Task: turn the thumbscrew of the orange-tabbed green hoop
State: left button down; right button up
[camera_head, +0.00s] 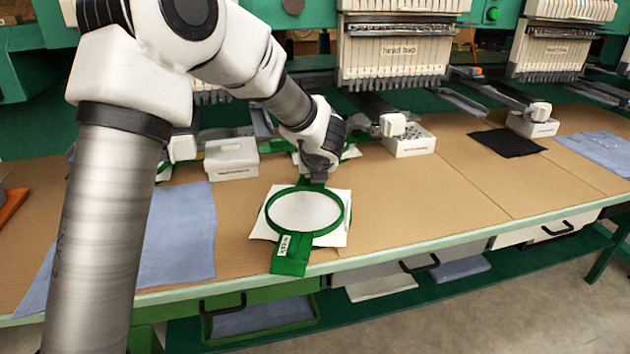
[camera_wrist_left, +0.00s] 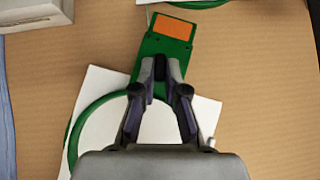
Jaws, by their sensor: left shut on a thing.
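The green hoop (camera_head: 347,217) lies on the table with white cloth (camera_head: 258,228) in and under its ring. A labelled green tab (camera_head: 290,255) points to the table's front edge. In the left wrist view, the hoop's other green tab carries an orange patch (camera_wrist_left: 175,27); the arm hides this patch in the head view. My left gripper (camera_head: 317,178) reaches down at the far side of the ring. In the left wrist view its fingertips (camera_wrist_left: 160,70) are close together where ring and tab meet, shut on the thumbscrew, which they hide. My right gripper is not in view.
A white box (camera_head: 231,158) stands behind the hoop to the left. A blue cloth (camera_head: 188,232) lies left of it. Another green hoop (camera_head: 352,152) lies partly hidden behind the gripper. Embroidery heads (camera_head: 397,55) hang at the back. Bare table lies to the right.

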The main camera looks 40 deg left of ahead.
pick_arm(q)
jog(key=shift+s+a+m+t+h+b, duration=0.1)
jog(key=shift+m+t+h+b, duration=0.25)
jog(key=shift+m, duration=0.25)
jog(key=shift+s+a+m+t+h+b, duration=0.1)
jog(key=shift+m+t+h, duration=0.15)
jog(key=shift+m+h, duration=0.3)
jog(key=shift+m, duration=0.25)
jog(key=c, duration=1.2)
grip_release()
jog(key=v, duration=0.7)
jog(key=shift+s+d+r, duration=0.1)
jog(key=shift+r, duration=0.05)
